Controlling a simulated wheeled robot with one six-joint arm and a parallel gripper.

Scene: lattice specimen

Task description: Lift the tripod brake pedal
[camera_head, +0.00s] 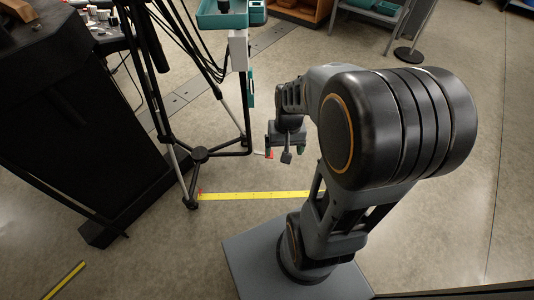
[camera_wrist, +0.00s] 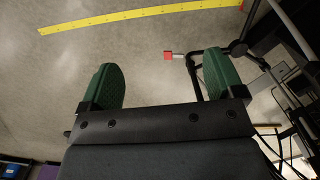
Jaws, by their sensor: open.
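The black tripod (camera_head: 200,155) stands on the floor left of my arm in the head view, its legs spread. A small red-tipped brake pedal on a short pale lever (camera_head: 270,156) sits low by the foot of its right leg. The wrist view shows the red pedal (camera_wrist: 168,56) with its pale lever pointing right toward a dark tripod leg. My gripper (camera_head: 286,150) is beside the pedal in the head view and partly covers that area. In the wrist view my gripper (camera_wrist: 161,68) is open, green fingers apart; the pedal appears between them, apart from both. The height gap is unclear.
A yellow measuring tape strip (camera_head: 255,196) lies on the floor. Black cables hang around the tripod, which carries a teal tray (camera_head: 222,18). A dark cabinet (camera_head: 70,110) stands at left. Floor to the right is mostly clear.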

